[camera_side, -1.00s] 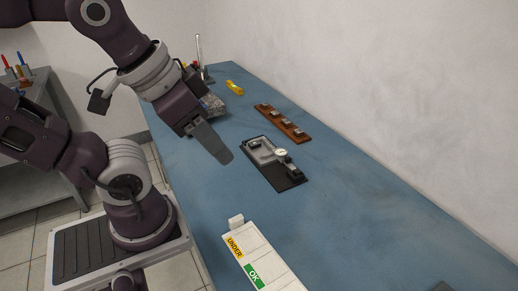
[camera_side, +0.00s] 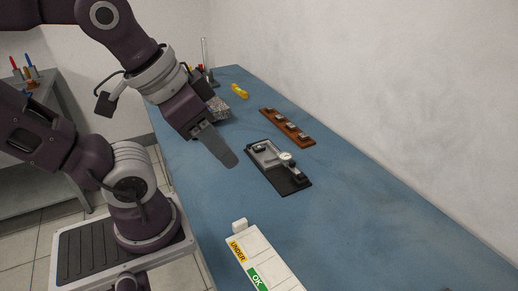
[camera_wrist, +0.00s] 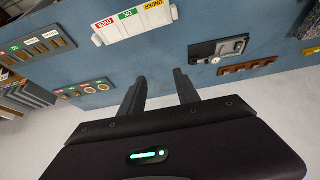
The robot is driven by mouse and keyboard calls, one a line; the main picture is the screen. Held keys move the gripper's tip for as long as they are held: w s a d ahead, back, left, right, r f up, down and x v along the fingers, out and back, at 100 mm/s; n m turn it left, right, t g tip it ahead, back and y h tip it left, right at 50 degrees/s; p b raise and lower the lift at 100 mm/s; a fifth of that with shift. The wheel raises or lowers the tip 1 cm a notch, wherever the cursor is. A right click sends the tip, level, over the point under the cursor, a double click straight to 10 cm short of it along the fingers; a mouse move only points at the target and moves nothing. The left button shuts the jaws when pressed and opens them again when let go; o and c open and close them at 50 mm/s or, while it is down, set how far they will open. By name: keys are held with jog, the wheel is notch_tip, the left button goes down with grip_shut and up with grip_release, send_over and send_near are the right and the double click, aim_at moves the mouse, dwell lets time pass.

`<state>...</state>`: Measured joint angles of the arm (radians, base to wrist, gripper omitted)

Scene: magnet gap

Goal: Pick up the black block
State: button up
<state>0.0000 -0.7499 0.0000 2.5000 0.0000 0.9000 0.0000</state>
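My gripper (camera_wrist: 159,75) is open in the wrist view, with bare space between its two dark fingers. In the side view my gripper (camera_side: 231,160) hangs above the blue table, left of the gauge fixture (camera_side: 293,187). The fixture has a dark base, a grey tray and a round white dial. It also shows in the wrist view (camera_wrist: 205,50), right of my fingers. A small dark block (camera_side: 261,148) sits at the fixture's far end. I cannot tell whether it is the black block of the task.
A white tray (camera_side: 258,240) labelled UNDER and OK lies at the front. A brown rack (camera_side: 287,126) with several small grey pieces lies behind the fixture. A yellow object (camera_side: 240,91) lies at the back. The table right of the fixture is clear.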

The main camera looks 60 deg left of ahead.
jog(key=shift+o, duration=0.4)
jog(key=w+a+r+n+g+h, duration=0.1)
jog(key=w+a+r+n, duration=0.15)
jog(key=w, duration=0.25)
jog(key=w+a+r+n+g, duration=0.1)
jog(key=w+r+n, duration=0.15)
jog(key=w, duration=0.25)
jog(key=n+g+h, duration=0.2)
jog(key=n, duration=0.9)
send_over(260, 148)
jog(key=w+d, duration=0.2)
notch_tip(260, 148, down, 13)
jog(key=a+f, duration=0.1)
jog(key=f, duration=0.4)
jog(key=s+a+f+n+g+h, duration=0.1)
jog(key=a+f, duration=0.1)
jog(key=f, duration=0.3)
jog(key=a+f+n, duration=0.1)
jog(key=a+f, duration=0.1)
jog(key=f, duration=0.3)
jog(key=shift+s+a+f+g+h, duration=0.1)
jog(key=shift+s+f+g+h, duration=0.05)
jog(key=shift+s+g+h, duration=0.2)
jog(key=x, duration=0.5)
jog(key=shift+s+f, duration=0.15)
jog(key=shift+f, duration=0.15)
grip_shut()
